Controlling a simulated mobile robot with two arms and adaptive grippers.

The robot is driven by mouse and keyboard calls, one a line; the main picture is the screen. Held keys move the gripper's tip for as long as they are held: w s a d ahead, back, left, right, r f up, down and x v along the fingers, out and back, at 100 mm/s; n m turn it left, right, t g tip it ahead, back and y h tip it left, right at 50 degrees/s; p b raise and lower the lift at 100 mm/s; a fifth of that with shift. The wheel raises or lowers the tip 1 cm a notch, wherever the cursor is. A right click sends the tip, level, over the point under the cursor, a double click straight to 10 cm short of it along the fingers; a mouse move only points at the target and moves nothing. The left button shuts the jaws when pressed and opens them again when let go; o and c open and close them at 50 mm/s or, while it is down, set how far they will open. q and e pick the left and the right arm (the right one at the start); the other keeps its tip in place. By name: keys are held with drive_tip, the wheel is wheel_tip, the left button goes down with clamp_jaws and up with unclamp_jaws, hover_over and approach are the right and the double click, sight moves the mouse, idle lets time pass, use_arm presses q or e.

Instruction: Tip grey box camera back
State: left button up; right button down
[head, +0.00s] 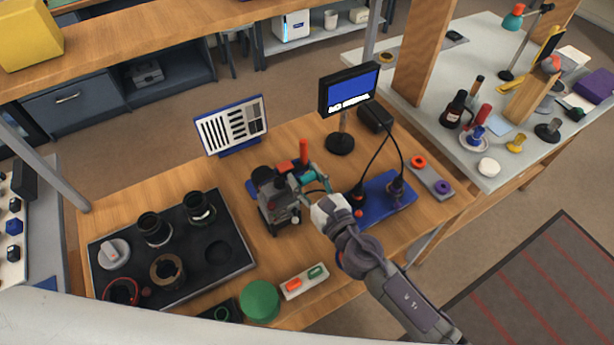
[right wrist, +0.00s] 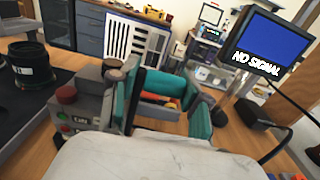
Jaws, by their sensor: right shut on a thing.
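In the right wrist view the grey box camera (right wrist: 88,112) fills the left side, close to the teal fingers. My right gripper (head: 312,182) reaches in from the right and is shut on the camera's right side; its fingers also show in the right wrist view (right wrist: 165,100). The exact contact is partly hidden by the fingers and wrist. My left gripper is not in view.
A black tray (head: 235,272) with lens parts lies at left. A monitor (head: 348,90) reading NO SIGNAL and a striped chart (head: 231,126) stand behind. A green disc (head: 260,300) lies in front.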

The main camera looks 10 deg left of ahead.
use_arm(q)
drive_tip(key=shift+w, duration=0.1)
use_arm(e)
drive_tip(key=shift+w+d, duration=0.1)
drive_tip(key=shift+d, duration=0.25)
